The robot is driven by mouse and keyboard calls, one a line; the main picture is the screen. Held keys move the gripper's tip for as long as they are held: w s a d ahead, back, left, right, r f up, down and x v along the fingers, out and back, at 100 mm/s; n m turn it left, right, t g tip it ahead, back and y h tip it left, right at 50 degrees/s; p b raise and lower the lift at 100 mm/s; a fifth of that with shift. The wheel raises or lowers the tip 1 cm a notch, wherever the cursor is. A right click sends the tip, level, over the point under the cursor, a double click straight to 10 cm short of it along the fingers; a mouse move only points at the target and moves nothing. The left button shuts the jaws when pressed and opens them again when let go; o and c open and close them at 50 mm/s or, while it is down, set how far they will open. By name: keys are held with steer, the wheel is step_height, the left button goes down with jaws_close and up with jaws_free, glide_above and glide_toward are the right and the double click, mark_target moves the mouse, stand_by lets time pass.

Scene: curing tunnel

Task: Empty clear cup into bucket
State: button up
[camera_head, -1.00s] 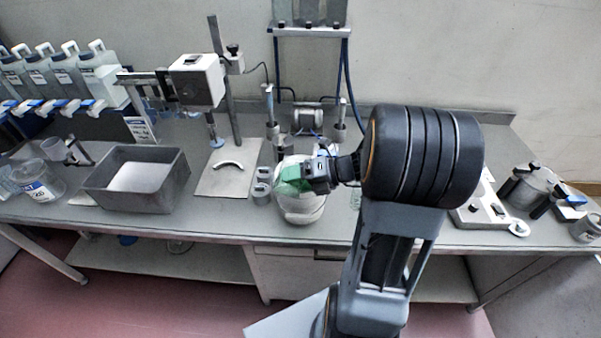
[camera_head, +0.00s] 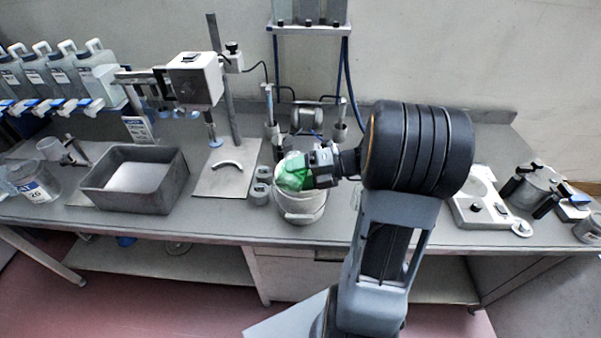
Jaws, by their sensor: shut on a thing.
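A white bucket (camera_head: 301,208) stands on the bench at the middle, with its handle hanging at the front. My gripper (camera_head: 304,176) reaches in from the right over the bucket. It is shut on the clear cup (camera_head: 291,172), which looks green and lies tilted over the bucket's opening. The gripper and cup hide much of the bucket's mouth, so I cannot tell what is inside it. I cannot make out whether anything is flowing from the cup.
Left of the bucket are small grey cylinders (camera_head: 260,190), a plate with a curved handle (camera_head: 228,178) and a grey tray (camera_head: 172,193). A stand with a white box (camera_head: 196,80) rises behind. A hotplate-like device (camera_head: 478,208) and a lidded pot (camera_head: 535,184) are at right.

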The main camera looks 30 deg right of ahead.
steer(key=shift+w+d+f, duration=0.1)
steer(key=shift+r, duration=0.2)
steer(key=shift+w+d+r+m+y+p, duration=0.25)
steer(key=shift+m+p, duration=0.45)
steer(key=shift+p, duration=1.6)
steer(key=shift+w+d+f+m+g+y+p, duration=0.1)
steer(key=shift+f+m+g+y+p, duration=0.2)
steer(key=shift+p, duration=0.5)
steer(key=shift+w+d+f+m+y+p, duration=0.1)
steer(key=shift+m+y+p, duration=0.25)
steer(key=shift+p, duration=0.4)
steer(key=shift+w+d+r+m+p, duration=0.1)
steer(key=shift+r+m+p, duration=0.15)
steer(key=shift+r+m, duration=0.2)
steer(key=shift+w+d+r+m+p, duration=0.1)
steer(key=shift+r+m+p, duration=0.15)
steer(key=shift+r, duration=0.3)
